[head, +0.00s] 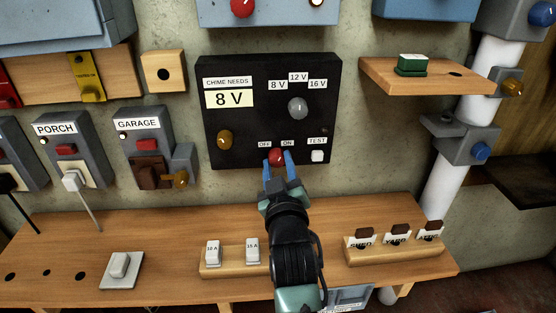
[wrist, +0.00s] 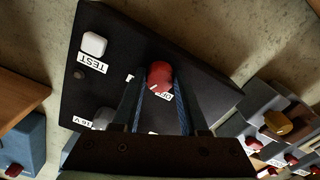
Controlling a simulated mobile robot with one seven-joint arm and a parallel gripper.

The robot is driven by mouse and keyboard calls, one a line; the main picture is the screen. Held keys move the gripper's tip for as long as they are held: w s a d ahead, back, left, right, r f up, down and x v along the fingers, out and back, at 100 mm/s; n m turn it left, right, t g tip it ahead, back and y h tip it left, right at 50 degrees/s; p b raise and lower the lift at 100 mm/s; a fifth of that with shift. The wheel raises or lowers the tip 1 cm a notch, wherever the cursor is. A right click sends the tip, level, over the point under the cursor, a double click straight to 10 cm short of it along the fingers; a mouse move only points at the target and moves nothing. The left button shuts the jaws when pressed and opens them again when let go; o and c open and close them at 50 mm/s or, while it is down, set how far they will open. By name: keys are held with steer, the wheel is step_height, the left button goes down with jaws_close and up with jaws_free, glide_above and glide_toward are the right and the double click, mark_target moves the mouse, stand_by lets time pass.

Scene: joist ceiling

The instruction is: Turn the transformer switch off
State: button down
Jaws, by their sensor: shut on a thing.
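The black transformer panel (head: 240,135) hangs on the wall, with a "CHIME NEEDS 8 V" label. Its red switch knob (head: 277,157) sits at the bottom edge, below the OFF and ON labels. My gripper (head: 278,160) reaches up from below, with its blue fingers on either side of the red knob. In the wrist view, the fingers are shut on the red knob (wrist: 160,75), which has a pale pointer line near the OFF label. The ON label is mostly hidden there. Which way the pointer is set is hard to tell.
A white TEST button (head: 317,156) is close to the right of the knob. A grey dial (head: 298,107) and a brass knob (head: 224,140) are on the panel. The wooden bench (head: 180,270) below carries fuses (head: 252,250) and a tag rack (head: 395,252).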

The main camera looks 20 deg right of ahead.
steer(key=n+p, duration=0.1)
steer(key=n, duration=0.2)
steer(key=shift+r+n+p, duration=0.15)
steer(key=shift+n+p, duration=0.25)
steer(key=n+p, duration=0.2)
steer(key=n, duration=0.1)
steer(key=shift+n, duration=0.3)
steer(key=n+p, duration=0.2)
steer(key=n, duration=0.2)
steer(key=shift+p, duration=0.4)
steer(key=shift+n+p, duration=0.65)
steer(key=shift+n, duration=0.15)
steer(key=shift+c, duration=2.2)
jaws_free()
steer(key=shift+s, duration=0.1)
